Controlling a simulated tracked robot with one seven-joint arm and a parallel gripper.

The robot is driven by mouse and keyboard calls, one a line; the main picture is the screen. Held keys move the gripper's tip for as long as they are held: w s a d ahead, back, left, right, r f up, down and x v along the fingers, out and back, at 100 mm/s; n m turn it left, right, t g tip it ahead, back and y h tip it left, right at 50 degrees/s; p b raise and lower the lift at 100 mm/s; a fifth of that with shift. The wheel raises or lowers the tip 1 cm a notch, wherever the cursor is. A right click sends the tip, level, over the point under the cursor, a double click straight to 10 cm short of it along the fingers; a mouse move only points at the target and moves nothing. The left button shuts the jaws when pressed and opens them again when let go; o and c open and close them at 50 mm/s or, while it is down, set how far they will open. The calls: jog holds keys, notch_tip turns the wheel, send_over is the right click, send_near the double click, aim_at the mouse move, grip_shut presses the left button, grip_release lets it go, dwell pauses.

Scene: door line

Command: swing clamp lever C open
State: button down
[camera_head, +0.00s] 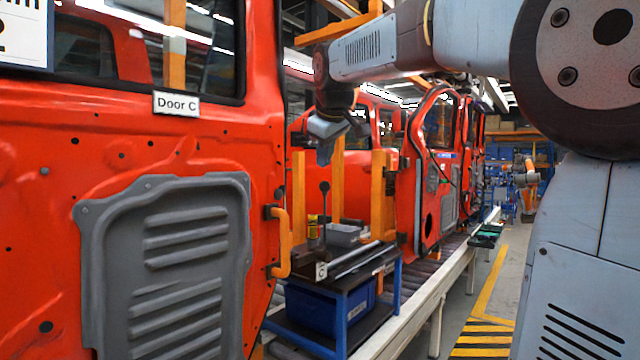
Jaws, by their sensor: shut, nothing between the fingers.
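A label with the letter C (321,271) is on the front of a small dark bench beside the line. Behind it a thin dark lever with a round black knob (324,187) stands upright; it looks like clamp lever C, though its base is partly hidden. My gripper (325,158) hangs from the arm above the bench, fingers pointing down. It is shut and empty, a little above the knob in the picture. I cannot tell whether it touches the knob or how far apart they are in depth.
The red Door C (150,135), with an orange handle (283,242) at its edge, fills the left. A grey bin (344,235) and yellow containers (312,228) are on the bench, with a blue bin (325,308) below. Orange posts (377,190) stand close to my gripper. The right aisle floor (505,275) is clear.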

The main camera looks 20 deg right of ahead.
jog(key=w+d+f, duration=0.2)
jog(key=w+f, duration=0.5)
jog(key=w, duration=0.2)
dwell(0.5)
jog(key=shift+w, duration=0.1)
